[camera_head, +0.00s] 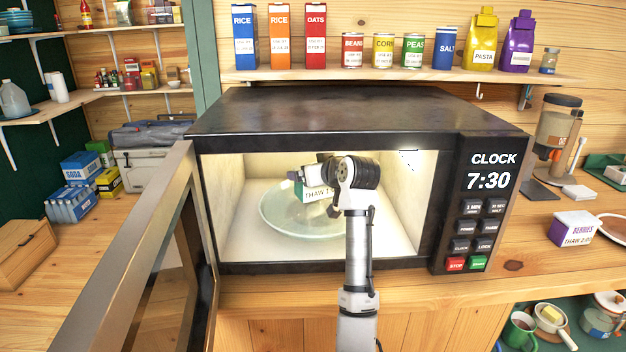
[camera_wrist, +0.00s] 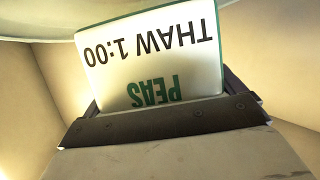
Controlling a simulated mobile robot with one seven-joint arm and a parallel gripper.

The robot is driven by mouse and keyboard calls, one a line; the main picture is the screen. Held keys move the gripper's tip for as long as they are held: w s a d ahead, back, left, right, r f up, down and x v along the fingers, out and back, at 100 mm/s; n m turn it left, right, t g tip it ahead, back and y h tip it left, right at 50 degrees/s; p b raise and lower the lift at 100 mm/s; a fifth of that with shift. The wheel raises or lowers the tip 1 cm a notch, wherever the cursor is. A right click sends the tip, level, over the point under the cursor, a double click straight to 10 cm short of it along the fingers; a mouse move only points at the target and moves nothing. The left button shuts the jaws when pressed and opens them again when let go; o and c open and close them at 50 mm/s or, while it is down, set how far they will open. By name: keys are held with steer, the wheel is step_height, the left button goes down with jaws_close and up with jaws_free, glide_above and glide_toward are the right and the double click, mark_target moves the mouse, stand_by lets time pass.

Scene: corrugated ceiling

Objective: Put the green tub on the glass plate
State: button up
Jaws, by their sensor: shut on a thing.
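The green tub (camera_head: 318,195) is a small box with a white label reading PEAS and THAW 1:00 and green edges. It is inside the open microwave, over the glass plate (camera_head: 278,217). My gripper (camera_head: 316,180) reaches in from the front and is shut on the tub. In the wrist view the tub (camera_wrist: 150,60) fills the jaws, its label upside down. The plate is round, pale and translucent on the microwave floor. My arm hides part of its right side. I cannot tell whether the tub touches the plate.
The microwave (camera_head: 330,112) has its door (camera_head: 150,262) swung open to the left. Its side walls and ceiling closely bound my arm. The control panel (camera_head: 482,215) is at the right. A purple BERRIES tub (camera_head: 573,228) stands on the counter at right.

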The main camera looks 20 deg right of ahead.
steer(key=shift+w+r, duration=0.1)
steer(key=shift+w, duration=0.35)
steer(key=shift+f+p, duration=0.7)
steer(key=shift+f, duration=1.15)
steer(key=shift+f, duration=0.15)
steer(key=o, duration=0.7)
steer(key=shift+s, duration=0.1)
steer(key=b+v, duration=0.2)
steer(key=v, duration=1)
steer(key=shift+b, duration=0.4)
